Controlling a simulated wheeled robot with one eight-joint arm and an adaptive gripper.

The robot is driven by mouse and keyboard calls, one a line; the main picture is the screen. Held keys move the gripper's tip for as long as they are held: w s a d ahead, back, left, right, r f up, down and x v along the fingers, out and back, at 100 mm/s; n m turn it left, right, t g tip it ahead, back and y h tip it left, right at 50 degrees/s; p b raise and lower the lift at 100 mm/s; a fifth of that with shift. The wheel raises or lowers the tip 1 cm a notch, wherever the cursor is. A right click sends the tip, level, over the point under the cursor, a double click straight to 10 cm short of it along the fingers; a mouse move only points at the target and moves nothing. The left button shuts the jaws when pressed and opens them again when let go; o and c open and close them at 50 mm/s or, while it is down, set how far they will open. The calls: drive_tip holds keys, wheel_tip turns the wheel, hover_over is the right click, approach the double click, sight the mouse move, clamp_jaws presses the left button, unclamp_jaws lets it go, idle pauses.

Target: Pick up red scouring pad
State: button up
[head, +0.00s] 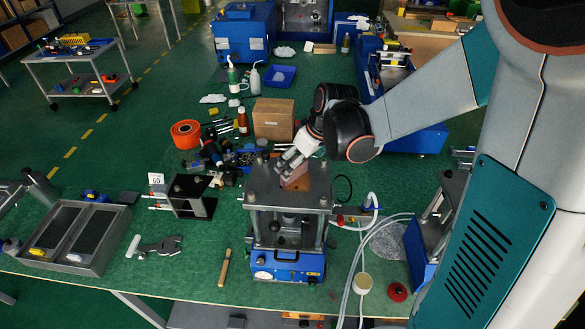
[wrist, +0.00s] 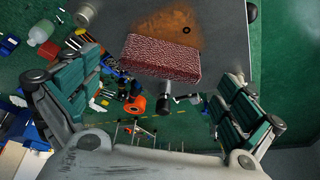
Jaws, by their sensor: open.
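The red scouring pad (wrist: 162,59) is a speckled dark-red block lying on the grey top plate (wrist: 218,40) of the press, at the plate's edge in the wrist view. My gripper (wrist: 160,75) is open, with one green-padded finger on each side of the pad in that view and visible space between pad and fingers. In the head view my gripper (head: 287,166) is over the top of the press (head: 287,195). A reddish-brown patch shows there beside the fingers; I cannot tell pad from stain in it.
A rusty stain (wrist: 168,22) marks the plate by the pad. A cardboard box (head: 273,118), an orange spool (head: 185,133) and tools crowd the bench behind the press. A grey tray (head: 75,235) stands at left. Hoses run right of the press.

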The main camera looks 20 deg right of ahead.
drive_tip(key=shift+x, duration=2.3)
drive_tip(key=shift+a, duration=0.1)
drive_tip(key=c, duration=0.8)
drive_tip(key=shift+o, duration=0.2)
drive_tip(key=shift+r, duration=0.15)
wheel_tip(320, 180, up, 20)
drive_tip(key=shift+p, duration=0.35)
drive_tip(key=shift+s, duration=0.1)
